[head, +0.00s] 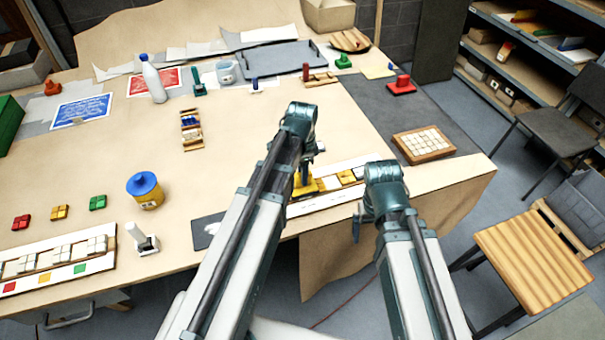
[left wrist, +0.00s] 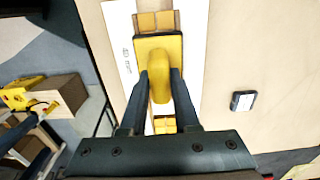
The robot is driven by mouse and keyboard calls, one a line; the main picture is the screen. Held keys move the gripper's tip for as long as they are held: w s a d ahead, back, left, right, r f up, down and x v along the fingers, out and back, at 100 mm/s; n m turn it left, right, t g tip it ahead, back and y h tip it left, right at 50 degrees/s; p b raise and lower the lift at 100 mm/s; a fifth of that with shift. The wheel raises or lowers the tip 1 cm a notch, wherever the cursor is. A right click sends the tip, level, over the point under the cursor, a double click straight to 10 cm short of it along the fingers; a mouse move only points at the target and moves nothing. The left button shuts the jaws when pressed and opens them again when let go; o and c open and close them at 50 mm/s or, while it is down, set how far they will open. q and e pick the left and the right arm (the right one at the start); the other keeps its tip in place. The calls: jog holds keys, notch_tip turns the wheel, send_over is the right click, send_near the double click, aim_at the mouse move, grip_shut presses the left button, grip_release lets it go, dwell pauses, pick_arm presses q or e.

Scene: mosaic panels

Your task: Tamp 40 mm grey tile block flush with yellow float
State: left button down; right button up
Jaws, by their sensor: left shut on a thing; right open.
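The yellow float (head: 308,187) lies over a white strip panel (head: 325,201) near the table's front edge. My left gripper (head: 304,170) is shut on its upright handle from above. The left wrist view shows the float's yellow plate (left wrist: 147,48) and the handle (left wrist: 159,82) between the two dark fingers. Ochre tiles (left wrist: 155,22) show beyond the plate, and more (left wrist: 164,124) show on the near side. I cannot make out a grey tile block; the float covers part of the row. My right gripper (head: 357,222) is open, apart from the float, by the front edge.
A blue-lidded yellow tub (head: 146,191) and a white-handled stamp (head: 143,240) stand to the left. A wooden tray of pale tiles (head: 423,144) lies on the right. A small dark labelled block (left wrist: 243,101) lies beside the panel. The middle of the table is mostly clear.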

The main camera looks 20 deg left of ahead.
pick_arm(q)
jog(key=shift+s, duration=0.1)
notch_tip(320, 180, up, 7)
jog(key=p, duration=0.7)
dwell(0.5)
